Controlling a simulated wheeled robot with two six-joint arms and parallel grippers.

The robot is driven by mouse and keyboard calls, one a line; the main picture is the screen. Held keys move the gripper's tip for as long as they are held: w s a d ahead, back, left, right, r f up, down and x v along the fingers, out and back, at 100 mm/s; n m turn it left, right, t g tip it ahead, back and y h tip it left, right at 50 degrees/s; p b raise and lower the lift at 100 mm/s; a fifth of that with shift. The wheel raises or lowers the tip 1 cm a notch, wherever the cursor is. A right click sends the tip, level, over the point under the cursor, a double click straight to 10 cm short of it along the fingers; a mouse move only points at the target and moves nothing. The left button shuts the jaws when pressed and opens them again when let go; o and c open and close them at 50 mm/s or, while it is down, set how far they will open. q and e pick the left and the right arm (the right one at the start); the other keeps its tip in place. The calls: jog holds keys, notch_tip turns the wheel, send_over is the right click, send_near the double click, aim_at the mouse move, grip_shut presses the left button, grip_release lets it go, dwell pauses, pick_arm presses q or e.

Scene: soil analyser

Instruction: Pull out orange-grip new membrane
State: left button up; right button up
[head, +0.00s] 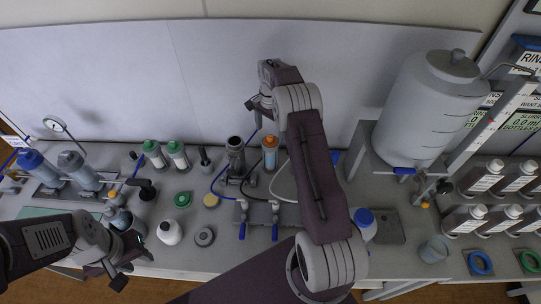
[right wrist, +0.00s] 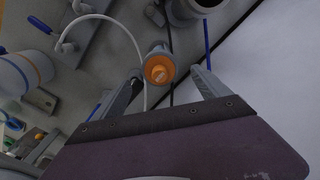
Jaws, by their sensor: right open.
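The orange-grip membrane (head: 270,152) is a grey-white cylinder with an orange top. It stands upright behind the valve manifold on the bench, to the right of a dark grey cylinder (head: 235,156). In the right wrist view its round orange grip (right wrist: 158,69) lies between the two finger ends, nearer the left finger. My right gripper (right wrist: 166,76) is open, with no visible contact on the grip. In the head view my right gripper (head: 256,104) is above and behind the membrane. My left gripper (head: 118,274) is low at the front left, away from it; its jaw opening is unclear.
Two green-topped cylinders (head: 166,154) stand to the left. The manifold (head: 268,213) with blue levers and a white hose (head: 281,178) lies in front. A large grey tank (head: 430,105) stands at the right. A pale wall panel (head: 220,75) rises close behind.

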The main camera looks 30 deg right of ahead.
notch_tip(320, 180, up, 3)
jog(key=c, duration=0.4)
jog(key=shift+w+d+f+t, duration=0.15)
jog(key=shift+w+d+t, duration=0.15)
jog(key=shift+w+d, duration=0.25)
jog(key=c, duration=0.4)
jog(key=shift+s+d+f+h, duration=0.2)
jog(key=shift+d+f+h, duration=0.55)
jog(key=shift+f, duration=0.3)
jog(key=shift+s+d+n+t+h, duration=0.1)
jog(key=shift+s+n+t+h, duration=0.2)
jog(key=shift+n+h, duration=0.1)
jog(key=s+a+r+n+t+h+p, duration=0.1)
jog(key=s+a+r+n+t, duration=0.1)
jog(key=s+a+r+n, duration=0.35)
jog(key=w+f, duration=0.1)
jog(key=f, duration=0.1)
jog(key=w+d+f+m+p, duration=0.1)
jog(key=w+f, duration=0.1)
jog(key=w+f+m+p, duration=0.1)
jog(key=f, duration=0.2)
jog(key=shift+w+d, duration=0.2)
jog(key=shift+d, duration=0.15)
jog(key=shift+w+d+f+p, duration=0.15)
jog(key=shift+f+p, duration=0.15)
jog(key=shift+f, duration=0.25)
grip_shut()
